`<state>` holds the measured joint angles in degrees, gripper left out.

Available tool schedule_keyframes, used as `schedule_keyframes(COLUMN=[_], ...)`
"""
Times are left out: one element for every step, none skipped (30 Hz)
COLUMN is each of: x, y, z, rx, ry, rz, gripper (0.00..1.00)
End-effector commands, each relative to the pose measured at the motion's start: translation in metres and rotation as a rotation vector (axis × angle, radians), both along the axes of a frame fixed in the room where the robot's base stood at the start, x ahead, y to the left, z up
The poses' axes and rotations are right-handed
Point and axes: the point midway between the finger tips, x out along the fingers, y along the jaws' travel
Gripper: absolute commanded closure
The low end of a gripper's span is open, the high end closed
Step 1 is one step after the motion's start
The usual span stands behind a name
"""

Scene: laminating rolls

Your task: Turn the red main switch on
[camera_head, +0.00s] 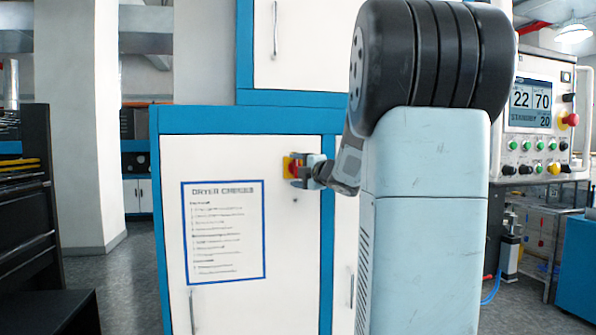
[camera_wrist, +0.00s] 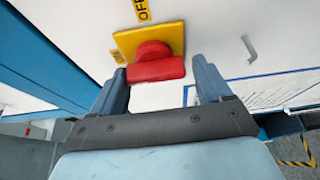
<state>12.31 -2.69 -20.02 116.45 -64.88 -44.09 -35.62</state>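The red main switch (camera_head: 292,168) sits on a yellow plate on the white cabinet door. In the wrist view its red handle (camera_wrist: 156,68) lies crosswise on the yellow plate (camera_wrist: 170,34). A yellow label reading "OFF" (camera_wrist: 142,10) is above the plate, and a small label, hard to read, is at the plate's left corner. My gripper (camera_head: 304,170) is at the switch. In the wrist view my gripper (camera_wrist: 160,82) is open, with one finger on each side of the handle and slim gaps visible. Whether a finger touches the handle is unclear.
The cabinet door (camera_head: 225,155) carries a printed notice (camera_head: 223,232) and a handle (camera_head: 192,310). A control panel (camera_head: 535,110) with buttons stands at the right. A dark rack (camera_head: 25,225) is at the left. My arm hides part of the cabinet.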

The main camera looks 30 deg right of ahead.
Motion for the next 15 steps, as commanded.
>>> schedule_keyframes(x=[0.0003, 0.0003, 0.0002, 0.0, -0.0001, -0.0002, -0.0003, -0.0004, -0.0005, -0.0004, -0.0006, -0.001, -0.0017, -0.0028, -0.0052], y=[0.0004, 0.0001, -0.0004, -0.0007, -0.0009, -0.0012, -0.0015, -0.0016, -0.0019, -0.002, -0.0023, -0.0024, -0.0027, -0.0029, -0.0034], z=[-0.0003, 0.0001, 0.0005, 0.0008, 0.001, 0.0014, 0.0016, 0.0018, 0.0019, 0.0021, 0.0022, 0.0024, 0.0027, 0.0028, 0.003], rx=[0.0, 0.0, 0.0, 0.0, 0.0, 0.0, 0.0, 0.0, 0.0, 0.0, 0.0, 0.0, 0.0, 0.001, 0.001], ry=[0.0, 0.0, -0.001, -0.001, -0.002, -0.002, -0.003, -0.003, -0.003, -0.004, -0.004, -0.004, -0.004, -0.005, -0.005], rz=[0.001, 0.0, -0.001, -0.001, -0.002, -0.002, -0.003, -0.003, -0.004, -0.004, -0.004, -0.005, -0.005, -0.005, -0.006], gripper=[0.19, 0.17, 0.13, 0.1, 0.07, 0.06, 0.06, 0.06, 0.06, 0.06, 0.06, 0.06, 0.06, 0.06, 0.06])
